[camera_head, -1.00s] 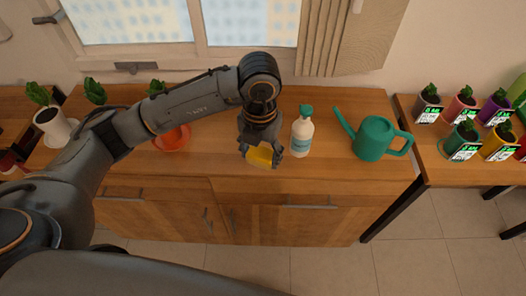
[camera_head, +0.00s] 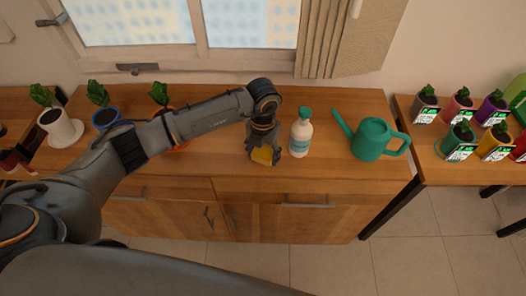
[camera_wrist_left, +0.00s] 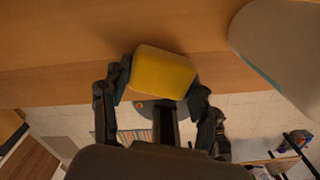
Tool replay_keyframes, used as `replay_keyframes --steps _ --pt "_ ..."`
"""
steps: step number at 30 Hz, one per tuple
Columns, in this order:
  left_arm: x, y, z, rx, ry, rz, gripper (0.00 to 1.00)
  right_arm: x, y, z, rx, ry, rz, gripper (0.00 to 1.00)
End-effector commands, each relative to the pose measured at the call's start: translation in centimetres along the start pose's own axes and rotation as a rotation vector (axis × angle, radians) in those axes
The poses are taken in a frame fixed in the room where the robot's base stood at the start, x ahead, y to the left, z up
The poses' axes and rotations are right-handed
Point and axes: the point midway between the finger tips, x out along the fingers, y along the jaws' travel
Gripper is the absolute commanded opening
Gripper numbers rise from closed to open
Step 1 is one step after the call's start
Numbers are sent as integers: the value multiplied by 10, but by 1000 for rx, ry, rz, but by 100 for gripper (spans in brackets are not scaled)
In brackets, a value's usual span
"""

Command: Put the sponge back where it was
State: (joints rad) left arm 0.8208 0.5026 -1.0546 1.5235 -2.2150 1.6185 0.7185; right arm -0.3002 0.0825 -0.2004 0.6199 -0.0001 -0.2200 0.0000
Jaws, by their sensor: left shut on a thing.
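The yellow sponge (camera_head: 262,155) is between the fingers of my left gripper (camera_head: 264,154), just left of the white bottle on the wooden cabinet top. In the left wrist view the sponge (camera_wrist_left: 162,72) sits across both fingertips of the gripper (camera_wrist_left: 160,92), which is shut on it. The sponge is over the front part of the cabinet top. Whether it touches the wood I cannot tell. My right gripper is not in view.
A white bottle with a green cap (camera_head: 301,133) stands close right of the gripper. A green watering can (camera_head: 372,140) is further right. Potted plants (camera_head: 60,126) stand at the left, partly behind my arm. The cabinet top (camera_head: 335,165) is clear in front of the bottle.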

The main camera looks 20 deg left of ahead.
Motion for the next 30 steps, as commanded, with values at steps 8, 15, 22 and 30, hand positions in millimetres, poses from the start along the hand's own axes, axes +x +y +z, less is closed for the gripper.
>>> replay_keyframes --steps 8,15,22,30 --pt "3 0 0 -1 0 0 70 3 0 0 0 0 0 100" --pt "3 0 0 -1 0 0 83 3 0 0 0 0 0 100" --pt "-2 0 0 -1 0 -1 83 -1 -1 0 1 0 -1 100" --pt "-47 0 2 0 -6 -1 83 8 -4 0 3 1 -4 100"
